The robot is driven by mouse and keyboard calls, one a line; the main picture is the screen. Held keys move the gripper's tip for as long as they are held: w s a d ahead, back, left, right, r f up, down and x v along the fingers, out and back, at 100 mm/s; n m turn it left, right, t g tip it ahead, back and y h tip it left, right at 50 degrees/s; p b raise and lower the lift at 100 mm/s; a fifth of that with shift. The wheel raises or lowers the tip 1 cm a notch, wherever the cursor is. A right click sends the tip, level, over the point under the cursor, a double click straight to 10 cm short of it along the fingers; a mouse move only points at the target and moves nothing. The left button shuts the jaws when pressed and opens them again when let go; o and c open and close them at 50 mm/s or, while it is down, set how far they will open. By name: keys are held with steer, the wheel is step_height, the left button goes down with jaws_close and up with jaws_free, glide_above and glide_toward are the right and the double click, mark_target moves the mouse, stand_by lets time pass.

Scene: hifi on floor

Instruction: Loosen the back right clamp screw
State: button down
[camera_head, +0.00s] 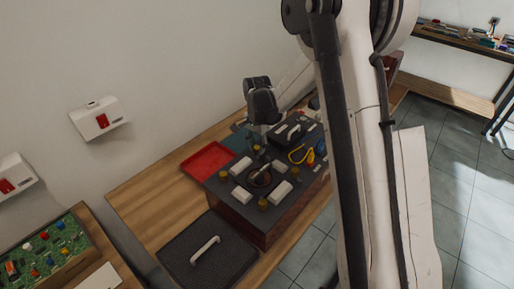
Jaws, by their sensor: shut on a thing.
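A dark box-shaped fixture (252,217) stands on the wooden bench. Its top carries a round dark part (261,178) with white blocks around it, such as the front right one (282,192). Yellow clamp screws sit near the blocks: one at the left (223,176), one at the front (263,203) and one at the back (257,150). My gripper (259,138) points down over the back of the fixture, right at the back clamp screw. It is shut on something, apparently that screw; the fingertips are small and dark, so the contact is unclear.
A red tray (207,161) lies left of the fixture. A dark mat-like panel with a white handle (205,250) lies in front. A yellow cable (297,155) is on the right. My arm hides the right side. Bare bench (150,194) shows at left.

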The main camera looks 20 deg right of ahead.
steer(key=n+b, duration=0.5)
steer(key=shift+f, duration=0.2)
steer(key=n+b, duration=0.3)
steer(key=n, duration=0.2)
steer(key=shift+n, duration=0.4)
steer(key=n+b, duration=0.2)
steer(key=n, duration=0.3)
steer(key=shift+r+b, duration=0.1)
steer(key=shift+b, duration=0.2)
steer(key=n+b, duration=0.1)
steer(key=n, duration=0.4)
steer(key=shift+r+n, duration=0.1)
steer(key=shift+n, duration=0.2)
steer(key=c, duration=1.5)
jaws_free()
steer(key=shift+c, duration=0.2)
